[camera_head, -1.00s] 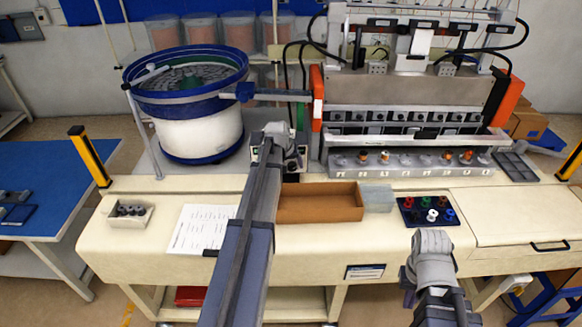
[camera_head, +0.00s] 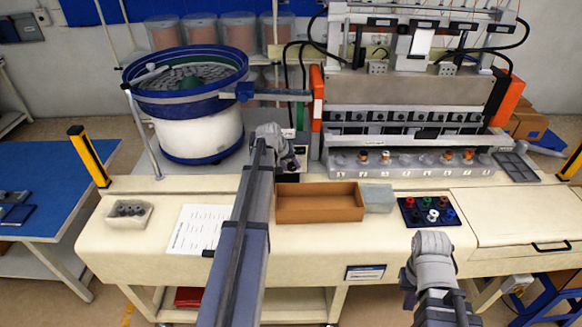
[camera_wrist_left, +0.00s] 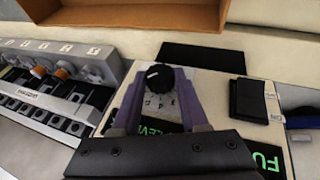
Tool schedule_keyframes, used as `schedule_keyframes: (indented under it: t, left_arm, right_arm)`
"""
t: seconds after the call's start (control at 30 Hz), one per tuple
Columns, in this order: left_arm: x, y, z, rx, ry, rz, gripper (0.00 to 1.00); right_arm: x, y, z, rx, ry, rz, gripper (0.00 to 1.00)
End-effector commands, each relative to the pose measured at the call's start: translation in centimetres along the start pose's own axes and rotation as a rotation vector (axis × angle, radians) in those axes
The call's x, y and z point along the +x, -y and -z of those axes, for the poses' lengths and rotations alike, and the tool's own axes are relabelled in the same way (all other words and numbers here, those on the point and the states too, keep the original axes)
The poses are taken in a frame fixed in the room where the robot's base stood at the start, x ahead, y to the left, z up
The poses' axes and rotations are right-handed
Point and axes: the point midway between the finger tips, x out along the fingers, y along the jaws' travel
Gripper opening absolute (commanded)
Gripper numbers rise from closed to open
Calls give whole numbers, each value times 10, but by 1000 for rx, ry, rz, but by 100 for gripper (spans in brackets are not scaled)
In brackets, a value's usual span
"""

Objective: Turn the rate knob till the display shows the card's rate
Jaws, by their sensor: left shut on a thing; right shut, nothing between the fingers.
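The rate knob (camera_wrist_left: 160,76) is a black round knob with a white mark, on a pale dial face in the left wrist view. My left gripper (camera_wrist_left: 163,84) has its two purple fingers on either side of the knob and is shut on it. Green lettering on a dark panel (camera_wrist_left: 162,126) shows partly behind the gripper; no rate can be read. In the head view the feeder's control box (camera_head: 300,150) is mostly hidden by my left wrist. A white printed sheet (camera_head: 196,232) lies on the bench, its text too small to read. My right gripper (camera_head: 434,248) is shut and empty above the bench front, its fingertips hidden.
The blue-rimmed bowl feeder (camera_head: 200,135) stands left of the control box. A brown open box (camera_head: 318,215) lies in front, beside a grey block (camera_head: 378,198) and a dark tray of coloured pieces (camera_head: 408,218). An orange-sided machine (camera_head: 400,92) stands at the right.

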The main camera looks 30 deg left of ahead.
Motion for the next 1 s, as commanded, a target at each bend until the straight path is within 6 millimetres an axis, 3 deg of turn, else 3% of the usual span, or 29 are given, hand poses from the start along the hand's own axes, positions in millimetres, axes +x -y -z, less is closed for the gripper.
schedule_keyframes:
  t: [0.2, 0.6, 0.63, 0.9, 1.0]
  left_arm:
    - [3, 5, -1, -57, 0, -133, 0]
    - [0, 4, -1, -69, 1, -168, 0]
    - [0, 4, -1, -69, 1, -168, 45]
    - [0, 3, 0, -69, 0, -168, 74]
    - [0, 3, 0, -69, 0, -168, 74]
  right_arm:
    - [16, 1, 1, -3, 0, -1, 0]
    - [16, 1, 1, -4, 0, -1, 0]
    - [16, 1, 1, -4, 0, -1, 0]
    - [16, 1, 1, -4, 0, -1, 0]
    - [16, 2, 1, -4, 0, -1, 0]
